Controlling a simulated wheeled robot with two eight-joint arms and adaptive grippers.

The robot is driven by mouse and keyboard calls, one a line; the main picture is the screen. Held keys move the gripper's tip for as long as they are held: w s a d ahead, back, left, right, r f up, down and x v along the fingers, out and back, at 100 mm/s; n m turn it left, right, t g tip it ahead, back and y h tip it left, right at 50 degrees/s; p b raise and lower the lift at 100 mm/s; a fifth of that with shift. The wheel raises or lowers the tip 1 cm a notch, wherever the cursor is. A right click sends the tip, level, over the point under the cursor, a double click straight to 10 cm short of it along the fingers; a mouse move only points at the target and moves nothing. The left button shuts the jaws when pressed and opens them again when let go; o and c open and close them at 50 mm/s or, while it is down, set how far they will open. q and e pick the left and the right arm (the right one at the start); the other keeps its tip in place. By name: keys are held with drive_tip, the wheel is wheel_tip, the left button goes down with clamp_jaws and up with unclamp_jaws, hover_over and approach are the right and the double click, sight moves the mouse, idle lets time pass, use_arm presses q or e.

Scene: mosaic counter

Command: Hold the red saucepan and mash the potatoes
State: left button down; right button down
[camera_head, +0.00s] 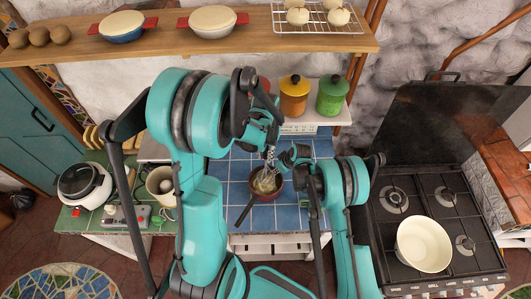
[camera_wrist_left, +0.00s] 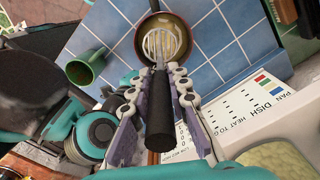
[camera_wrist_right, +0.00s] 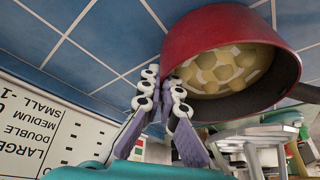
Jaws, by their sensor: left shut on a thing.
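The red saucepan (camera_head: 276,198) stands on the blue tiles, its dark handle pointing to the lower left; its wall shows large in the right wrist view (camera_wrist_right: 205,35). Pale potato pieces (camera_wrist_right: 228,68) lie in it. My left gripper (camera_wrist_left: 163,75) is shut on the black handle of the masher (camera_wrist_left: 158,115). The masher's wire head is over the pan opening; whether it touches the potatoes I cannot tell. My right gripper (camera_wrist_right: 165,84) has its fingertips close together at the pan's outer wall; whether they grip it is unclear.
A green mug (camera_wrist_left: 85,66) stands near the pan. Orange (camera_head: 293,97) and green (camera_head: 332,97) canisters stand behind. A stove (camera_head: 440,215) with a cream pot (camera_head: 424,244) is at right. A rice cooker (camera_head: 84,186) and a shelf (camera_head: 360,43) also bound the space.

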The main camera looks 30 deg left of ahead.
sight(265, 176)
use_arm(q)
drive_tip(key=shift+f, duration=5.6)
drive_tip(key=shift+r, duration=2.25)
drive_tip(key=shift+w+a, duration=0.2)
drive_tip(key=shift+w, duration=0.9)
